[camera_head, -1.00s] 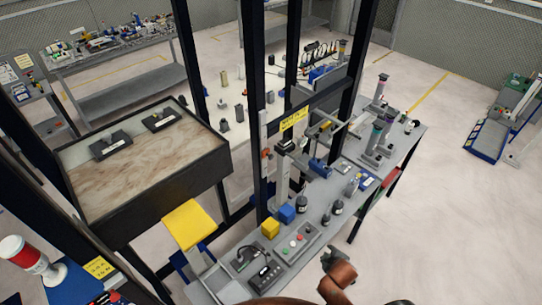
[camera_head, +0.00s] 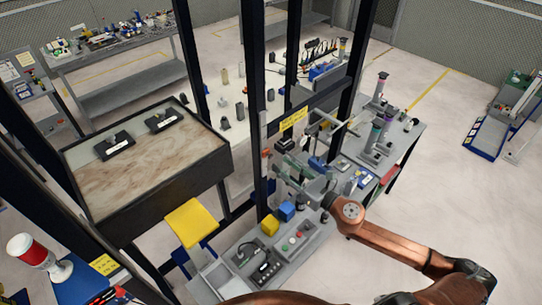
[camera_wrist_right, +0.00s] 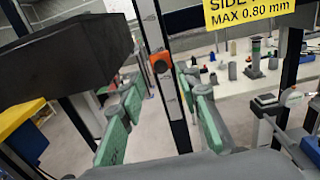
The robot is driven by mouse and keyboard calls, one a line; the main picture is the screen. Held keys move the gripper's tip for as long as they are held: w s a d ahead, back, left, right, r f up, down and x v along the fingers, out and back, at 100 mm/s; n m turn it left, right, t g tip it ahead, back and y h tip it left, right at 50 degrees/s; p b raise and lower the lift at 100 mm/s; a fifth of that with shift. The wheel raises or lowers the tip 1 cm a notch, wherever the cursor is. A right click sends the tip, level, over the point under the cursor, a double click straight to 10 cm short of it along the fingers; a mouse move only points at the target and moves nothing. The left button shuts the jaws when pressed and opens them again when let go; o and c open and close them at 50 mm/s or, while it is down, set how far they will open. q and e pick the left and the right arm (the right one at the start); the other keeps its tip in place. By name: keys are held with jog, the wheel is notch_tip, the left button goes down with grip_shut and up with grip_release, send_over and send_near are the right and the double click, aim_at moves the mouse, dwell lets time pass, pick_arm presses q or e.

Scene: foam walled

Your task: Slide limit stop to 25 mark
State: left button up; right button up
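The limit stop looks like a small orange-red block (camera_head: 265,153) on a pale upright rail (camera_head: 263,130) fixed to the black frame post. In the right wrist view the orange block (camera_wrist_right: 161,65) has a dark round centre, and the rail (camera_wrist_right: 152,25) runs up and down through it. My right gripper (camera_head: 285,174) is right of the rail and a little below the block in the head view. In the wrist view its green fingers (camera_wrist_right: 160,98) are apart and empty, with the block beyond them. Scale marks are not readable. My left gripper is not in view.
A yellow sign (camera_head: 293,117) hangs on the crossbar right of the rail. The bench below holds a yellow block (camera_head: 269,225), a blue block (camera_head: 286,211) and a button box (camera_head: 296,241). A dark-sided table (camera_head: 150,205) stands left. Black posts stand close around the rail.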

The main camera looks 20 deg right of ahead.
aim_at(272, 157)
jog(key=p+x, duration=0.1)
jog(key=x, duration=0.4)
jog(key=shift+r, duration=0.1)
jog(key=shift+w+a+p, duration=0.25)
jog(key=shift+w+p, duration=0.05)
jog(key=shift+w, duration=0.4)
jog(key=shift+c, duration=0.2)
grip_shut()
